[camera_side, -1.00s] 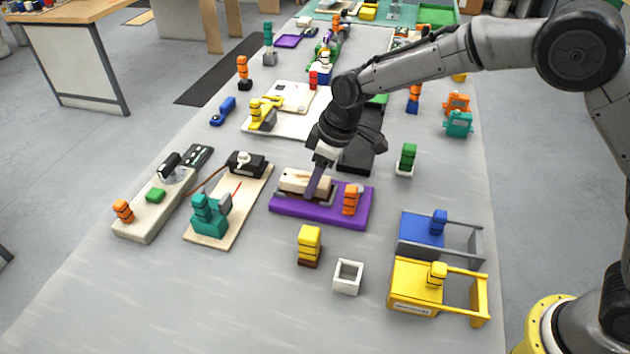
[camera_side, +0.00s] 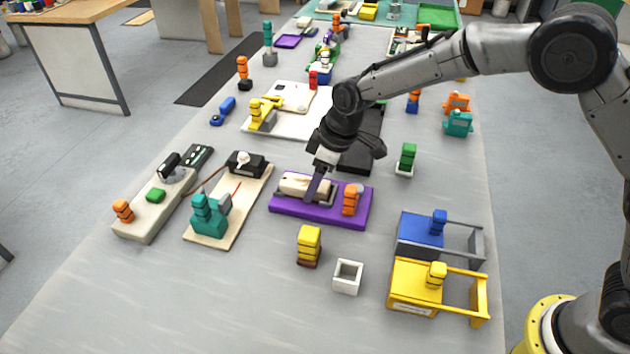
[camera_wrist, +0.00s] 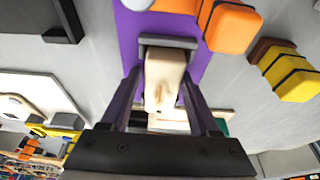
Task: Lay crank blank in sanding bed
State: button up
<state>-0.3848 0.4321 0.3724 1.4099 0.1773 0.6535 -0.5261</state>
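The crank blank (camera_wrist: 163,80) is a pale wooden piece. My gripper (camera_side: 313,198) points down over the bed. In the wrist view the purple fingers of my gripper (camera_wrist: 162,85) flank the blank and their tips appear to press on its sides. A grey end piece (camera_wrist: 165,41) of the bed stands across the blank's far end. One finger hides part of the blank in the side view, so its full seating is unclear.
An orange block (camera_side: 350,200) stands at the bed's right end. A yellow block (camera_side: 309,243) and a white open box (camera_side: 348,276) stand in front. A teal clamp on a board (camera_side: 209,216) is to the left. Yellow and blue trays (camera_side: 414,289) are to the right.

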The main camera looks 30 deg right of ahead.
jog(key=shift+s+a+f, duration=0.2)
jog(key=shift+s+f, duration=0.3)
jog(key=shift+f, duration=0.15)
jog(key=shift+r, duration=0.5)
jog(key=v, duration=1.2)
jog(key=shift+w+r, duration=0.3)
jog(key=shift+w, duration=0.05)
jog(key=s+d+r+m+t, duration=0.1)
jog(key=s+d+r+m, duration=0.1)
jog(key=s+d+r, duration=0.5)
jog(key=s+d+f+m, duration=0.1)
jog(key=s+d+m, duration=0.1)
jog(key=s+d, duration=0.2)
jog(key=s+d+f+m+t+h, duration=0.1)
jog(key=s+d, duration=0.4)
jog(key=s, duration=0.6)
jog(key=s+d+f+m+t+h, duration=0.1)
jog(key=s+d+m, duration=0.3)
jog(key=s, duration=0.4)
jog(key=shift+d, duration=0.15)
